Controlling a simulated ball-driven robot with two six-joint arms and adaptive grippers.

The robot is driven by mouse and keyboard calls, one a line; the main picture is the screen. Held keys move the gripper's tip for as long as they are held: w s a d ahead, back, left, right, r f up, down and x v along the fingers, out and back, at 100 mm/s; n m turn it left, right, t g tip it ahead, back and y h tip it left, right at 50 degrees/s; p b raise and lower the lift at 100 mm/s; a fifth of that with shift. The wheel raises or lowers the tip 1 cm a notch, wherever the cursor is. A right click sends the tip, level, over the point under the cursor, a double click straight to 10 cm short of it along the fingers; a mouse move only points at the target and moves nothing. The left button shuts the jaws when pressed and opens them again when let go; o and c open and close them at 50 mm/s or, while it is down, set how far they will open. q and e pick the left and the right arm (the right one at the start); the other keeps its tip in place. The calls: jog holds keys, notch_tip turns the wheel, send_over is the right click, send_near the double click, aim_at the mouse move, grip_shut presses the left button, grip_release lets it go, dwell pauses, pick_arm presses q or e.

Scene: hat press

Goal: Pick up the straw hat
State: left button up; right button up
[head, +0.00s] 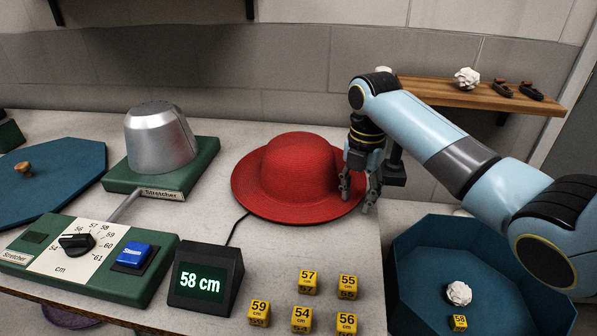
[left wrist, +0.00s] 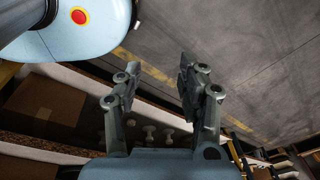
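The straw hat (head: 290,172) is red, with a domed crown and a wide brim. It lies brim-down on the pale table in the middle of the head view. My right gripper (head: 359,192) points down at the right part of the brim. Its fingers are spread, one in front of the brim and the other by its right edge; I cannot tell whether they touch it. My left gripper (left wrist: 156,95) shows only in the left wrist view, open and empty, away from the hat.
A metal stretcher dome (head: 160,138) on a green base, a dial panel (head: 85,258) and a display reading 58 cm (head: 205,280) stand left. Several yellow number cubes (head: 301,319) lie in front. A blue tray (head: 425,295) is right; a wooden shelf (head: 470,96) is behind.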

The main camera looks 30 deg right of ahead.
jog(key=shift+c, duration=1.4)
jog(key=c, duration=0.4)
pick_arm(q)
jog(key=shift+s+f, duration=0.1)
jog(key=shift+s, duration=0.9)
pick_arm(e)
grip_shut()
pick_arm(q)
jog(key=shift+w, duration=0.25)
pick_arm(e)
jog(key=shift+r, duration=0.1)
jog(key=shift+r, duration=0.25)
notch_tip(320, 180, up, 10)
jog(key=shift+f, duration=0.25)
